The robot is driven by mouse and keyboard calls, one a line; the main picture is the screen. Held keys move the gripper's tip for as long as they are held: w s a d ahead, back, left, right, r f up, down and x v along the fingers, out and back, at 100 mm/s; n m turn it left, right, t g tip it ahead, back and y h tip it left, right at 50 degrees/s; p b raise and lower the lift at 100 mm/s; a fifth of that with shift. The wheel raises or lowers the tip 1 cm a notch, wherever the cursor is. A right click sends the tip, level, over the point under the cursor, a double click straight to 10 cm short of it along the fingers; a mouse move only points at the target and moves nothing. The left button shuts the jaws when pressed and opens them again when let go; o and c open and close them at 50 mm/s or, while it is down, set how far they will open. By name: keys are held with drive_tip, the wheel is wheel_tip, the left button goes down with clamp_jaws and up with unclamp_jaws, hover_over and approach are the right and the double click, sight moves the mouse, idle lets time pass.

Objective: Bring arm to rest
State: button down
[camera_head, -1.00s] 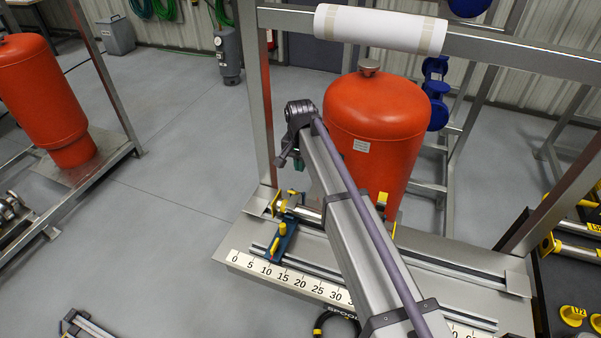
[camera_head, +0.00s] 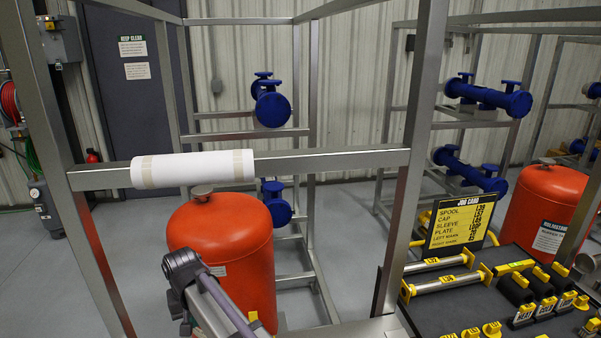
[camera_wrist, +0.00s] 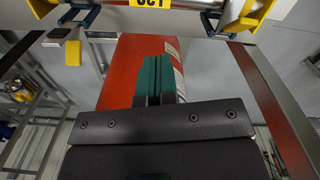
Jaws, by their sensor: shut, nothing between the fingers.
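My gripper (camera_wrist: 153,80) shows in the wrist view with its green fingers together and nothing between them. The orange-red vessel (camera_wrist: 116,70) is behind the fingers there. In the head view my arm (camera_head: 212,295) reaches up from the bottom edge, in front of the left part of the red vessel (camera_head: 240,255). My fingers cannot be made out in that view. A pipe piece with a yellow label (camera_wrist: 152,3) crosses the top of the wrist view, apart from the fingers.
A metal frame post (camera_head: 410,165) stands right of the vessel. A crossbar carries a white wrapped roll (camera_head: 195,168). A dark parts table (camera_head: 445,312) with a job card (camera_head: 460,222) is at the right. Blue spools (camera_head: 272,108) sit on racks behind.

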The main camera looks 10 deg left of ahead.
drive_tip(key=s+d+m, duration=0.2)
drive_tip(key=d+m, duration=0.1)
drive_tip(key=d, duration=2.2)
drive_tip(key=s+d+m, duration=0.2)
drive_tip(key=d+m, duration=0.1)
drive_tip(key=d, duration=2.2)
drive_tip(key=shift+s+d+m, duration=0.2)
drive_tip(key=shift+s+m, duration=0.05)
drive_tip(key=shift+m, duration=0.05)
